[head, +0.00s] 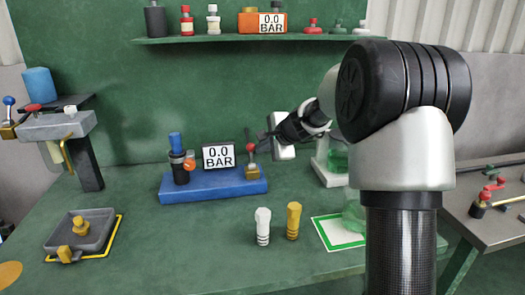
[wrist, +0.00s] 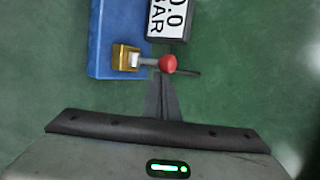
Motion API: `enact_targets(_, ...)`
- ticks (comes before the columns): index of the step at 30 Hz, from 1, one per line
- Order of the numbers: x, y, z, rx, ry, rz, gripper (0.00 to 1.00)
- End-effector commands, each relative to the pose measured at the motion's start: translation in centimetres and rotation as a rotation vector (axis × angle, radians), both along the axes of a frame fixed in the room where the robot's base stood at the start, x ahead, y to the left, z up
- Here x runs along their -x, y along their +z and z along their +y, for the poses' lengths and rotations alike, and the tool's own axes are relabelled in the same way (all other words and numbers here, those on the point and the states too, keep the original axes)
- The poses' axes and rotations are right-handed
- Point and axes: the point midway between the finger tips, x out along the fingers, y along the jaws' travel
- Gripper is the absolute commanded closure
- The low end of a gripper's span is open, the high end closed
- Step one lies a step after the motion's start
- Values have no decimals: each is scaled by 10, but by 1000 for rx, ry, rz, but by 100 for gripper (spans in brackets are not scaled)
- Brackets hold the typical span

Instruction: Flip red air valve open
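The red air valve is a red ball knob (head: 251,147) on a short lever. It rises from a brass body (head: 251,171) at the right end of a blue base (head: 213,187). In the wrist view the red knob (wrist: 168,64) lies to the right of the brass body (wrist: 126,58), with the pale lever between them. My gripper (head: 264,137) is just right of the knob in the head view. In the wrist view its narrow dark fingers (wrist: 165,88) are together, with their tips right beside the knob. I cannot tell if they touch it.
A gauge reading 0.0 BAR (head: 218,156) stands on the blue base, left of the valve. A blue-topped fitting (head: 177,150) is farther left. A white fitting (head: 263,227) and a yellow fitting (head: 293,221) stand in front. A grey tray (head: 82,230) is at left.

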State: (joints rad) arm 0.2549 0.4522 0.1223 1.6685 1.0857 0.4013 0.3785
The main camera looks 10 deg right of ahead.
Motion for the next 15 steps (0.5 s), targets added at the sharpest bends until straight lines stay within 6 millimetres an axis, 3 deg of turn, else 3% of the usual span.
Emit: enact_targets(15, 11, -5, 4, -2, 9, 4, 100)
